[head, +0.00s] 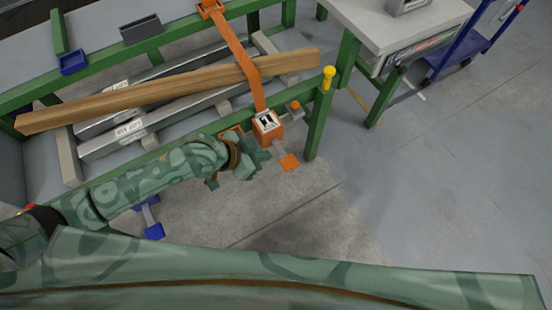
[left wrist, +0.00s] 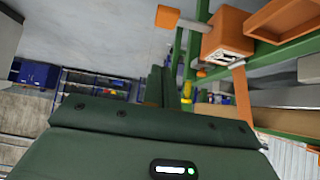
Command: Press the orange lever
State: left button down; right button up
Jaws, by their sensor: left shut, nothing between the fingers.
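The orange lever (head: 290,162) is a flat orange paddle on a short grey rod. The rod comes out of an orange box (head: 267,126) on the near green rail of the runout table. In the left wrist view the paddle (left wrist: 167,17) shows at the top, left of the orange box (left wrist: 228,38). My left gripper (head: 264,158) is just left of the paddle and below the box, with a small gap to the paddle. It is shut and empty; its fingers (left wrist: 170,88) are close together in the left wrist view. My right gripper is out of view.
A wooden beam (head: 170,92) lies across the runout table. An orange strap arm (head: 238,52) crosses above it. A blue pedal-like piece (head: 153,231) hangs lower left. A yellow-capped post (head: 327,79) stands right of the box. Grey floor (head: 430,190) is free at right.

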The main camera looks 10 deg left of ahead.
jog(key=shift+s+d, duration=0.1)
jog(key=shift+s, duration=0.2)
pick_arm(q)
jog(key=shift+f, duration=0.1)
jog(key=b, duration=0.6)
send_over(292, 161)
jog(key=s+a, duration=0.2)
notch_tip(292, 161, down, 8)
jog(key=shift+a+r, duration=0.15)
jog(key=shift+r, duration=0.1)
notch_tip(292, 161, down, 2)
jog(key=shift+w+f+b, duration=0.1)
jog(key=shift+f+b, duration=0.15)
jog(key=shift+b, duration=0.3)
jog(key=shift+f+b, duration=0.35)
jog(key=shift+f, duration=0.2)
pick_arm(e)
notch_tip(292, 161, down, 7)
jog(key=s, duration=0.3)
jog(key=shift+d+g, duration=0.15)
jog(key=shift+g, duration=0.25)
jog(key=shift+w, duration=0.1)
